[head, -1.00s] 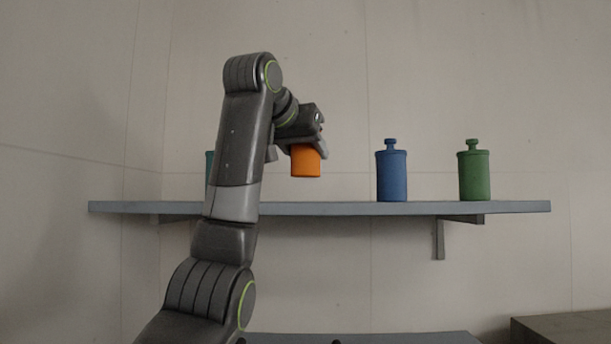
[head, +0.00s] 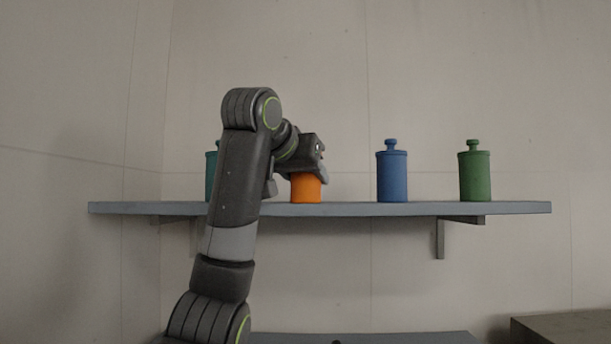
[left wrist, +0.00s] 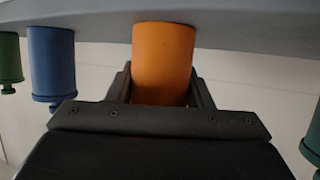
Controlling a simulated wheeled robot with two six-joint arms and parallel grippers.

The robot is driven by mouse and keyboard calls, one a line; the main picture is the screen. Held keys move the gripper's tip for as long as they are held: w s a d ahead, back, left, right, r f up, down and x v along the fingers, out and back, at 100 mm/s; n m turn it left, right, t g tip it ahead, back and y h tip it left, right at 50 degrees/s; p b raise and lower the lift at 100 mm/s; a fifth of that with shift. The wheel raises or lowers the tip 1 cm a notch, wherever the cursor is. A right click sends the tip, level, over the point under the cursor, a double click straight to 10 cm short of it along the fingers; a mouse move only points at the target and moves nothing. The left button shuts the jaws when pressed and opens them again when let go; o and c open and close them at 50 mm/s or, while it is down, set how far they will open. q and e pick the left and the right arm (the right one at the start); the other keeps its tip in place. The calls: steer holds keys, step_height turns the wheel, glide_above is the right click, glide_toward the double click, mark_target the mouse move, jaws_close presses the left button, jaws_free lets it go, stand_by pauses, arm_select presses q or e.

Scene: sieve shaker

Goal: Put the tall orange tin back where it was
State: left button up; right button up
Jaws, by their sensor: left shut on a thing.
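The orange tin (head: 306,190) is upright, its base at the level of the grey shelf (head: 345,209), in the gap between the teal tin and the blue tin. My left gripper (head: 307,172) is shut on its upper part and hides its top. In the left wrist view, which is upside down, the orange tin (left wrist: 163,62) sits between the fingers and its base meets the shelf (left wrist: 250,25). My right gripper is not in view.
A blue tin (head: 392,174) and a green tin (head: 474,174) stand to the right on the shelf. A teal tin (head: 210,172) stands at the left, partly hidden by my arm. A dark box-like surface (head: 565,328) is at lower right.

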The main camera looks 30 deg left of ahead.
arm_select(q)
steer(key=o, duration=1)
steer(key=shift+f, duration=0.1)
steer(key=shift+a, duration=0.1)
steer(key=b+v, duration=0.1)
steer(key=v, duration=0.2)
steer(key=shift+b, duration=0.3)
steer(key=b+v, duration=0.2)
steer(key=b, duration=0.5)
steer(key=shift+s, duration=0.35)
steer(key=b+v, duration=0.3)
steer(key=v, duration=0.3)
steer(key=shift+r, duration=0.4)
steer(key=shift+s, duration=0.1)
